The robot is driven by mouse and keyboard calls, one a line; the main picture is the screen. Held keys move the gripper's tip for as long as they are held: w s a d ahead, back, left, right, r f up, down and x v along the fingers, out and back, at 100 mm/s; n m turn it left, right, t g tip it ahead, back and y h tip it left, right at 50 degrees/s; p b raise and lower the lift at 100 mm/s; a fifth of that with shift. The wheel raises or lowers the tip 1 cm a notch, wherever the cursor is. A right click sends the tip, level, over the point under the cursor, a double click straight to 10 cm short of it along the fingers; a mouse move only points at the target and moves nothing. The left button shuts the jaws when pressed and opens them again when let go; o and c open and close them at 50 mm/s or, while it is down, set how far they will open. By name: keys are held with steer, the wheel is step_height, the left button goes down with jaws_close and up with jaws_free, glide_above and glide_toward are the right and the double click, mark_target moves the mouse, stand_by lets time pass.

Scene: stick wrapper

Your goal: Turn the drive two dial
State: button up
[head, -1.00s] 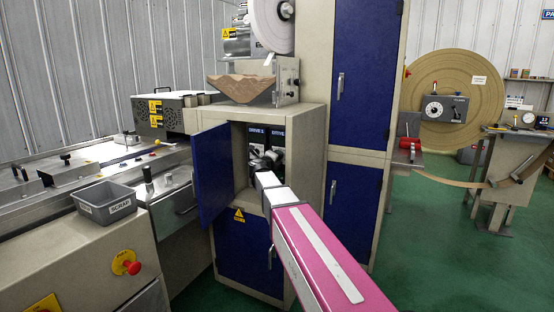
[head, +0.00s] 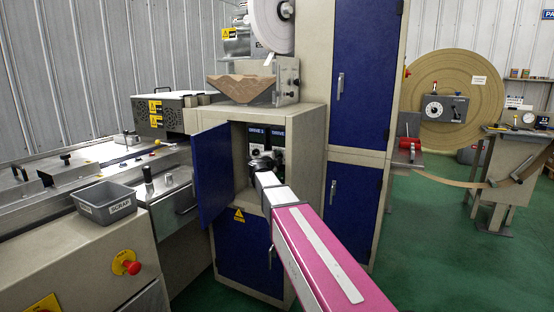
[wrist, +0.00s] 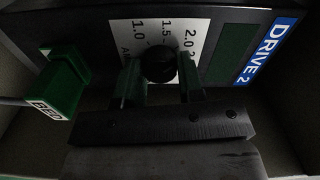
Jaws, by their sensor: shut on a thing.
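The drive two dial (wrist: 158,64) is a round black knob on a white scale plate (wrist: 198,30) reading 1.0, 1.5 and 2.0 in the wrist view. A blue DRIVE 2 label (wrist: 270,50) is to its right. My gripper (wrist: 160,80) has its two green fingers on either side of the knob, shut on it. In the head view my dark gripper (head: 262,163) reaches into the open cabinet (head: 239,165) and hides the dial. The pointer on the knob cannot be made out.
A green block with a white tag (wrist: 62,85) stands close left of the fingers in the wrist view. The open blue cabinet door (head: 212,175) is left of my arm. The cabinet's right side wall (head: 310,160) is close on the right.

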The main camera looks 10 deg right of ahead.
stand_by(0.3)
steer(key=o, duration=0.9)
steer(key=shift+s, duration=0.1)
steer(key=v, duration=1)
steer(key=shift+s+a, duration=0.25)
